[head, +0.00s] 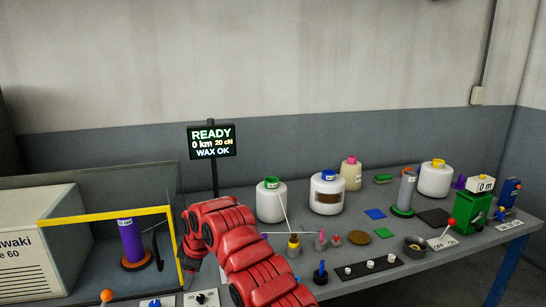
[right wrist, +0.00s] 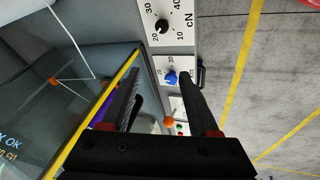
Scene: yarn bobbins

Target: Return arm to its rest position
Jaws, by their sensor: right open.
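My right arm (head: 250,250) is red and jointed. It rises from the bottom middle of the head view and bends left and down beside the yellow-edged guard. My right gripper (head: 190,270) hangs at its end, above the front control panel. In the right wrist view the right gripper (right wrist: 160,78) has its two black fingers apart with nothing held between them. A blue knob (right wrist: 170,77) on the white panel shows between the fingertips; I cannot tell whether they touch it. My left gripper is not in view.
A yellow-edged guard (head: 110,216) encloses a purple bobbin (head: 131,240) at left. An orange ball lever (head: 107,296) stands in front. A display (head: 211,140) reads READY.

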